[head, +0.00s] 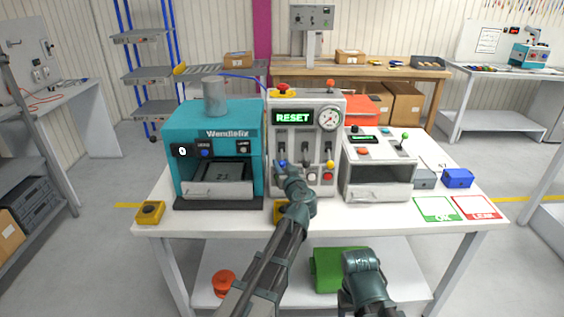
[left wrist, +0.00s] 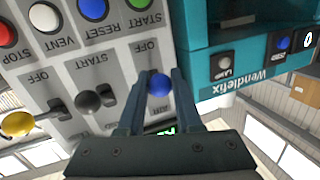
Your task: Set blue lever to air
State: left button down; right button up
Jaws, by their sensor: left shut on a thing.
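The blue lever (head: 281,163) is the leftmost of three levers on the grey control panel (head: 326,185). Its round blue knob (left wrist: 159,84) sits between the two fingers in the left wrist view, where the panel appears upside down. An OFF label and an AIR label lie at opposite ends of its slot; the knob hides part of the slot, so I cannot tell its exact setting. My left gripper (head: 283,170) is shut on the blue knob, and its fingers also show in the left wrist view (left wrist: 158,90). My right gripper is not visible; only part of that arm shows.
Beside the blue lever are a black-knobbed lever (left wrist: 88,101) and a yellow-knobbed lever (left wrist: 18,124). The green display (head: 293,118) reads RESET. A teal Wendlefix machine (head: 222,120) stands close on the left, a grey tester (head: 378,186) on the right.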

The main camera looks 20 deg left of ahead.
aim_at(282, 161)
pick_arm(q)
notch_tip(282, 161, up, 6)
jog(key=g+h+p, duration=0.1)
jog(key=g+p, duration=0.1)
jog(key=p, duration=0.3)
jog(key=m+g+h+p, duration=0.1)
jog(key=g+p, duration=0.1)
jog(key=p, duration=0.4)
jog(key=g+h+p, duration=0.1)
jog(key=g+p, duration=0.2)
jog(key=p, duration=0.3)
jog(key=shift+f, duration=0.25)
jog(key=shift+w+r+m+g+h+p, duration=0.1)
jog(key=shift+m+g+h+p, duration=0.35)
jog(key=shift+p, duration=0.75)
jog(key=shift+g, duration=0.25)
jog(key=c, duration=0.6)
grip_release()
jog(key=shift+p+v, duration=5.15)
jog(key=shift+v, duration=1.7)
